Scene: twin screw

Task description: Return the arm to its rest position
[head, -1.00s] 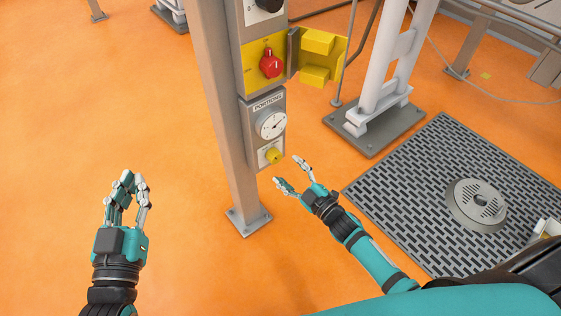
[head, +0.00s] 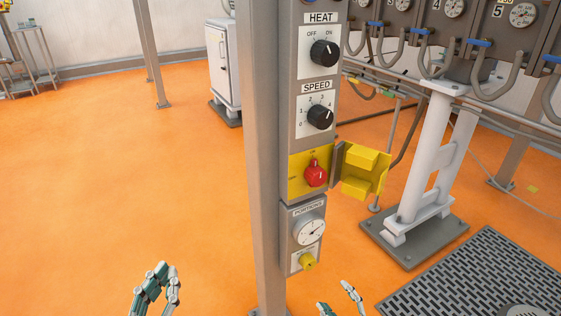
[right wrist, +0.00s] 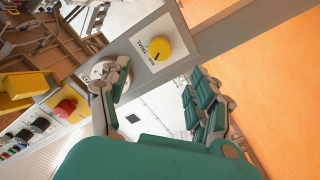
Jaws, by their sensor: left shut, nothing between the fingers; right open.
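My left gripper (head: 160,270) shows at the bottom left of the head view, with its fingers shut and nothing in them, over bare floor. My right gripper (head: 335,298) is open and empty at the bottom edge of the head view, a little below and right of the yellow knob (head: 307,262) on the control post. In the right wrist view my right gripper (right wrist: 158,72) has its fingers spread apart, with the yellow knob (right wrist: 160,48) beyond them. No contact with the knob is visible. Both forearms are outside the head view.
The grey post (head: 265,160) carries heat and speed dials, a red knob (head: 315,173) with its yellow cover (head: 362,172) swung open, and a portions dial (head: 309,231). A white stand (head: 425,165) and floor grate (head: 480,275) are at right.

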